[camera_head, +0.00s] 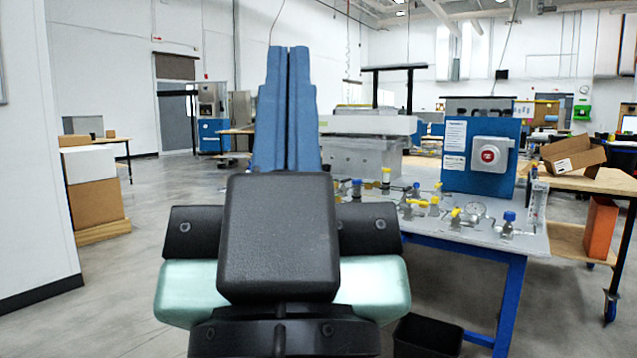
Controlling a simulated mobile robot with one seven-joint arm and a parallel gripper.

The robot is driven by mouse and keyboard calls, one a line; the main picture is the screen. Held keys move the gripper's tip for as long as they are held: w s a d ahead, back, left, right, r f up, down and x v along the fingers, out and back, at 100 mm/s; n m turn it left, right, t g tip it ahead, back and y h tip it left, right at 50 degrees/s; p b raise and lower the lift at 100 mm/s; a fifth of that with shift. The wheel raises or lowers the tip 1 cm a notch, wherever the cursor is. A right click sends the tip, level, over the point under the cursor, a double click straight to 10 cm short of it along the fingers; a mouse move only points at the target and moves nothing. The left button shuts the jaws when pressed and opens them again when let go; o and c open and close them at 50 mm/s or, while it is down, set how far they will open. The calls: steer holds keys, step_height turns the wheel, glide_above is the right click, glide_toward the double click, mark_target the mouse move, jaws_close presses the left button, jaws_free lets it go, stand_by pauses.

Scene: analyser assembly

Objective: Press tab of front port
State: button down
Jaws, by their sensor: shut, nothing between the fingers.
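My gripper (288,52) is in the centre left of the head view. Its two long blue fingers lie side by side, pointing up and away, and are shut with nothing between them. A grey box-like unit with a white top (375,125) stands behind and to the right of the fingers, partly hidden by them.
The table (455,239) has blue legs and stands to my right. A black bin (428,336) is on the floor by its front. An open cardboard box (572,155) lies on a wooden bench at the right. Stacked boxes (92,195) stand at the left, with open floor between.

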step_height(320, 180, up, 38)
steer(key=p, duration=3.5)
steer(key=shift+f, duration=0.1)
steer(key=shift+w, duration=0.15)
